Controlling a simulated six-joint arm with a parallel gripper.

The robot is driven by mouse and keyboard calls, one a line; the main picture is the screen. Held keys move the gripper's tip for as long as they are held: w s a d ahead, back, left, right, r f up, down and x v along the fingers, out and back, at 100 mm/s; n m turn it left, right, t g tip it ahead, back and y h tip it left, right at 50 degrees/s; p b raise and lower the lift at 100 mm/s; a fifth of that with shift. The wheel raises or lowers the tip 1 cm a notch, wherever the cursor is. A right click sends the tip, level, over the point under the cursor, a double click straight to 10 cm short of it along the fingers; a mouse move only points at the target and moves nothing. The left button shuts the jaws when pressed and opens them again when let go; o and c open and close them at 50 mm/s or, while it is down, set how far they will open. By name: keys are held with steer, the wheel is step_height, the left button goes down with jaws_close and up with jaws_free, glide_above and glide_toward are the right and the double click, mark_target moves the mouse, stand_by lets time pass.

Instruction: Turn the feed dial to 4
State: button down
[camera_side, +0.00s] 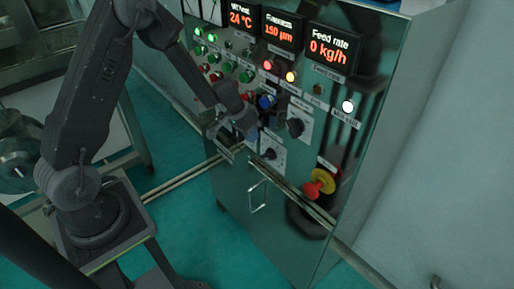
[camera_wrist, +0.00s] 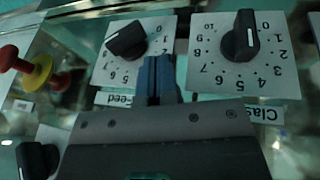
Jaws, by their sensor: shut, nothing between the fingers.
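The feed dial (camera_wrist: 126,40) is a black bar knob on a white numbered plate, with a "Feed" label below it in the wrist view. Its bar is tilted and its white mark is on the left end; I cannot read which number it points to. In the side view the dial (camera_side: 269,153) sits low on the panel, right of my gripper. My gripper (camera_wrist: 158,72) is shut and empty. In the wrist view its fingertips are just right of and below the feed knob, between the two dial plates. I cannot tell whether they touch the panel.
Another numbered dial (camera_wrist: 240,38) is right of my fingers in the wrist view. A third knob (camera_wrist: 38,160) is at lower left. The red and yellow emergency stop (camera_side: 320,184) projects from the panel. The feed rate display (camera_side: 328,48) reads 0 kg/h. Lamps and buttons fill the upper panel.

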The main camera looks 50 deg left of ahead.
mark_target(270, 154)
steer(key=shift+w+d+f, duration=0.1)
steer(key=shift+d+f, duration=0.55)
steer(key=shift+f, duration=0.35)
steer(key=shift+d+f, duration=0.65)
steer(key=shift+f, duration=0.35)
steer(key=shift+a+f+n+h, duration=0.15)
steer(key=shift+f+h, duration=0.1)
steer(key=shift+h, duration=0.5)
steer(key=shift+a+f+n+h, duration=0.15)
steer(key=shift+f+h, duration=0.1)
steer(key=shift+h, duration=0.5)
steer(key=shift+f+h, duration=0.15)
steer(key=shift+h, duration=0.25)
steer(key=shift+f, duration=0.85)
steer(key=shift+r, duration=0.1)
stand_by(0.9)
